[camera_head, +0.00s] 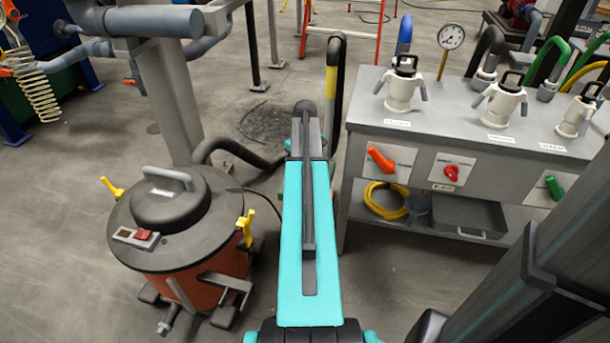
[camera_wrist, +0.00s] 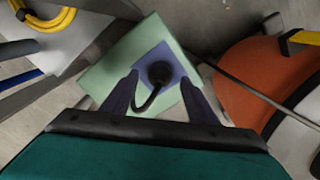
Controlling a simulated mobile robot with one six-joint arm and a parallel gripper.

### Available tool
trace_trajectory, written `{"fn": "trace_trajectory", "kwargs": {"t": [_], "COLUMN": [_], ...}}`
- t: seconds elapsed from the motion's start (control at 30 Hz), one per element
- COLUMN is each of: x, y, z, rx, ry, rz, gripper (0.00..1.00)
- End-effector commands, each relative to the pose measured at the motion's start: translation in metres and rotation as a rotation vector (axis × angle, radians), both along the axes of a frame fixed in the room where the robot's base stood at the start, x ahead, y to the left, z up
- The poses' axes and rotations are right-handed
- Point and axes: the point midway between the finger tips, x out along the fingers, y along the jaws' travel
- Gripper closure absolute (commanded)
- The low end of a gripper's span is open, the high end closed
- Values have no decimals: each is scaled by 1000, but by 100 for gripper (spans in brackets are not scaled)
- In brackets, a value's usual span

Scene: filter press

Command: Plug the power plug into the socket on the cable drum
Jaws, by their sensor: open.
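In the wrist view, my gripper (camera_wrist: 160,78) is open, with one dark finger on each side of a round black piece (camera_wrist: 159,72). A short black cable (camera_wrist: 151,98) curves from this piece toward the gripper; it looks like the power plug. It appears over a blue-violet square on a pale green block (camera_wrist: 103,78). I cannot tell whether the fingers touch it. In the head view my arm hides this spot, and the gripper does not show. I cannot make out the cable drum or its socket in either view.
An orange and black vacuum (camera_head: 185,230) stands left of my arm, its black hose (camera_head: 235,148) running behind. A grey bench (camera_head: 370,115) with valves and a lower shelf stands on the right. A yellow hose coil (camera_head: 385,200) lies on that shelf. A thin cable crosses the floor.

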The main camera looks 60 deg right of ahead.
Motion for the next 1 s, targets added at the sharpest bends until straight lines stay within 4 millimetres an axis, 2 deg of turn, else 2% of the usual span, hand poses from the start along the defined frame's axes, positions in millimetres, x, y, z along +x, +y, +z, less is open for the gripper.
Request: {"fn": "trace_trajectory", "kwargs": {"t": [0.03, 0.1, 0.5, 0.7, 1.0], "x": [0, 0, 0, 0, 0], "y": [0, 0, 0, 0, 0], "z": [12, 24, 83, 98, 99], "rx": [-2, -1, 0, 0, 0], "ry": [-1, 0, -1, 0, 0], "rz": [0, 0, 0, 0, 0], "gripper": [46, 46, 46, 46, 46]}}
